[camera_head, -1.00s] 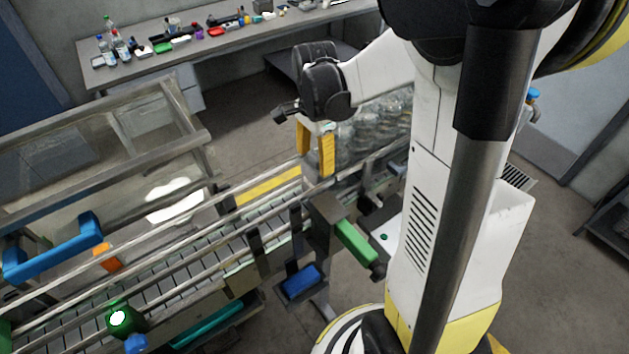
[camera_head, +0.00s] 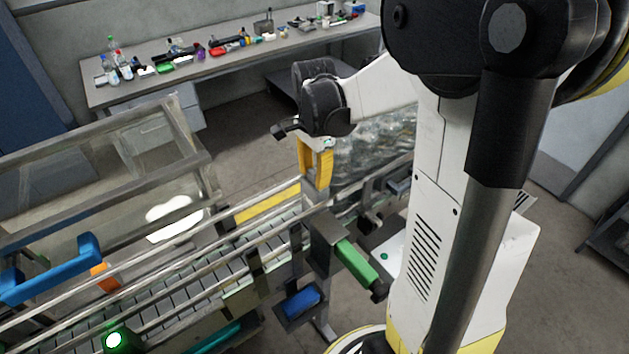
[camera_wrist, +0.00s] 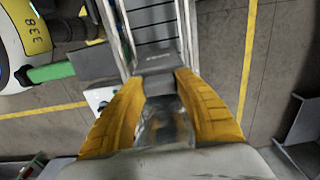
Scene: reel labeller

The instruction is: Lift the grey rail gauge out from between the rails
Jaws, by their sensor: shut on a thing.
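My gripper (camera_head: 317,186) has two yellow fingers pointing down over the conveyor. It also shows in the wrist view (camera_wrist: 161,76), where its fingertips are shut on the grey rail gauge (camera_wrist: 157,62). The gauge is a flat-topped grey block with small dark marking on its top. It sits at the rails (camera_wrist: 113,32), with the slatted belt (camera_wrist: 153,22) running on beyond it. In the head view the fingers and conveyor parts largely hide the gauge. I cannot tell whether it is clear of the rails.
A green-handled part (camera_head: 357,262) and a blue bin (camera_head: 301,301) are at the conveyor's near side. Clear bottles (camera_head: 375,140) stand behind my gripper. A blue handle (camera_head: 50,270) is at left. A cluttered bench (camera_head: 235,55) stands at the back.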

